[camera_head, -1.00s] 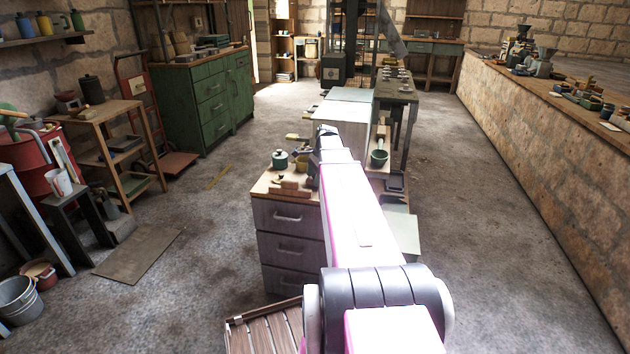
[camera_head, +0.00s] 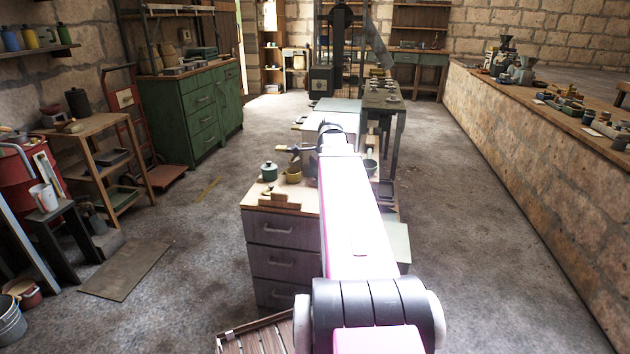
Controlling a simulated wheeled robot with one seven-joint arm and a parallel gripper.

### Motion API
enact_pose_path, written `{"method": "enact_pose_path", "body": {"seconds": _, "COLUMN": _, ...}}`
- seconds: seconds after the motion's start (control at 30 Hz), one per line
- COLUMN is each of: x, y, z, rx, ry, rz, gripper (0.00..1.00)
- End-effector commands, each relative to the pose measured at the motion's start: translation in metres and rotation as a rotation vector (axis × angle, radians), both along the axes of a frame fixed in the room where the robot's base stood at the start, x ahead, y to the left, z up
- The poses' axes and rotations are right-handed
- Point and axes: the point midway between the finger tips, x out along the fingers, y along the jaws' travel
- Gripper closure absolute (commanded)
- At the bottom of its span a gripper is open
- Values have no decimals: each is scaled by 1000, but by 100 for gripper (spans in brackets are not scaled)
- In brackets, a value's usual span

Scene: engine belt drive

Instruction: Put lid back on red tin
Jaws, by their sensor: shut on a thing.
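My arm reaches forward from the bottom centre, and my gripper (camera_head: 328,129) is the small dark end beyond the white-pink link. It is above the far right part of the drawer cabinet's top, seen from behind. My own arm hides most of the fingers and whatever they hold, so I cannot make out the held thing. I cannot pick out a red tin or its lid with certainty. A green lidded pot (camera_head: 268,171) and a small yellow-brown bowl (camera_head: 292,176) stand on the cabinet top, left of my arm.
The grey drawer cabinet (camera_head: 283,232) has wooden blocks (camera_head: 280,201) at its front edge. A slatted wooden thing (camera_head: 258,338) lies low in front. A green cabinet (camera_head: 195,115) and a wooden shelf table (camera_head: 100,150) stand left. The floor right of my arm is clear up to the stone counter (camera_head: 560,150).

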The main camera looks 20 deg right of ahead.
Motion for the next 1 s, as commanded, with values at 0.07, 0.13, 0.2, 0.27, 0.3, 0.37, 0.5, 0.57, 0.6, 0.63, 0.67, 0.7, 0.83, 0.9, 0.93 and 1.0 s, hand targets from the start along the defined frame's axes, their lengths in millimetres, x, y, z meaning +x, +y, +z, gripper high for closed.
{"method": "enact_pose_path", "body": {"seconds": 0.07, "x": 24, "y": -11, "z": 1, "rx": 0, "ry": 0, "rz": 0, "gripper": 46}}
{"method": "enact_pose_path", "body": {"seconds": 0.13, "x": 45, "y": -19, "z": 2, "rx": 0, "ry": -1, "rz": -1, "gripper": 46}}
{"method": "enact_pose_path", "body": {"seconds": 0.2, "x": 66, "y": -29, "z": 3, "rx": 0, "ry": -1, "rz": -1, "gripper": 46}}
{"method": "enact_pose_path", "body": {"seconds": 0.27, "x": 84, "y": -36, "z": 4, "rx": 0, "ry": -1, "rz": -1, "gripper": 46}}
{"method": "enact_pose_path", "body": {"seconds": 0.3, "x": 95, "y": -41, "z": 5, "rx": 0, "ry": -1, "rz": -1, "gripper": 46}}
{"method": "enact_pose_path", "body": {"seconds": 0.37, "x": 112, "y": -49, "z": 6, "rx": 0, "ry": 0, "rz": -2, "gripper": 46}}
{"method": "enact_pose_path", "body": {"seconds": 0.5, "x": 146, "y": -64, "z": 7, "rx": 0, "ry": 0, "rz": -2, "gripper": 46}}
{"method": "enact_pose_path", "body": {"seconds": 0.57, "x": 157, "y": -69, "z": 8, "rx": 0, "ry": 0, "rz": -2, "gripper": 46}}
{"method": "enact_pose_path", "body": {"seconds": 0.6, "x": 163, "y": -72, "z": 8, "rx": 0, "ry": 0, "rz": -2, "gripper": 46}}
{"method": "enact_pose_path", "body": {"seconds": 0.63, "x": 167, "y": -74, "z": 8, "rx": 0, "ry": 0, "rz": -2, "gripper": 46}}
{"method": "enact_pose_path", "body": {"seconds": 0.67, "x": 171, "y": -75, "z": 8, "rx": 0, "ry": 0, "rz": -2, "gripper": 46}}
{"method": "enact_pose_path", "body": {"seconds": 0.7, "x": 175, "y": -77, "z": 9, "rx": 0, "ry": 0, "rz": -3, "gripper": 46}}
{"method": "enact_pose_path", "body": {"seconds": 0.83, "x": 181, "y": -80, "z": 9, "rx": 0, "ry": 0, "rz": -3, "gripper": 46}}
{"method": "enact_pose_path", "body": {"seconds": 0.9, "x": 182, "y": -80, "z": 8, "rx": 0, "ry": 0, "rz": -3, "gripper": 46}}
{"method": "enact_pose_path", "body": {"seconds": 0.93, "x": 181, "y": -80, "z": 7, "rx": 0, "ry": 0, "rz": -3, "gripper": 46}}
{"method": "enact_pose_path", "body": {"seconds": 1.0, "x": 181, "y": -80, "z": 5, "rx": 0, "ry": 0, "rz": -3, "gripper": 46}}
